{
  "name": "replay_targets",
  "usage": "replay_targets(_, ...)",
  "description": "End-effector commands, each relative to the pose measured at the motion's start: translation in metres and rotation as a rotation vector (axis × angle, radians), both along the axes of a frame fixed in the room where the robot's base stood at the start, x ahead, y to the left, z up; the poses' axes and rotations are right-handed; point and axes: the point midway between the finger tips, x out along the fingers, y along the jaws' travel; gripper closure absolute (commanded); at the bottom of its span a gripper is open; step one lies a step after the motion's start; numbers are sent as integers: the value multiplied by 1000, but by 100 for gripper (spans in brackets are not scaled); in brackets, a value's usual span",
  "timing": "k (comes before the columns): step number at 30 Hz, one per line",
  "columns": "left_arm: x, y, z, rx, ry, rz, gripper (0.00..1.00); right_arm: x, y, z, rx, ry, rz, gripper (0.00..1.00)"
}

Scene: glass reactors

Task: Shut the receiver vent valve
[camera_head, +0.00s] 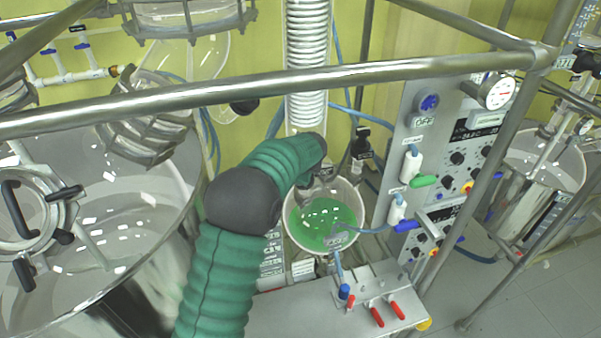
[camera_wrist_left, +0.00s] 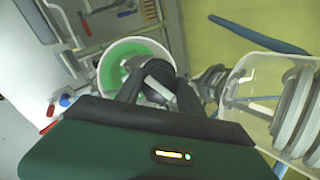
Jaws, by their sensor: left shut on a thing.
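My left gripper (camera_head: 318,182) is at the end of the green arm, below the ribbed glass column and above a white bucket. In the left wrist view its dark fingers (camera_wrist_left: 157,68) close together at the tips, in front of the bucket. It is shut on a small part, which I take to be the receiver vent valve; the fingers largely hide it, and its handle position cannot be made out. Grey metal fittings (camera_wrist_left: 209,82) lie beside the fingers in the left wrist view. My right gripper is in neither view.
The white bucket (camera_head: 291,232) holds green liquid. A bench panel with red-handled valves (camera_head: 377,317) stands in front. A control panel (camera_head: 410,130) is at the right, a large glass vessel (camera_head: 150,185) at the left. A steel rail (camera_head: 400,70) crosses above my arm.

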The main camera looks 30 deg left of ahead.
Motion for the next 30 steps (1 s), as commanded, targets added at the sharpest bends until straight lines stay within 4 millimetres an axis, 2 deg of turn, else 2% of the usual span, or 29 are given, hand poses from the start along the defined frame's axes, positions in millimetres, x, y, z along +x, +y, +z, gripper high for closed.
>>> replay_targets(1,-2,-2,-5,18,21,-36,96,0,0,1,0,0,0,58)
replay_targets(15,-2,-2,-4,210,103,-351,96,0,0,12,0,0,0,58)
replay_targets(30,-2,-2,-6,281,133,-465,96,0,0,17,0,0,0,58)
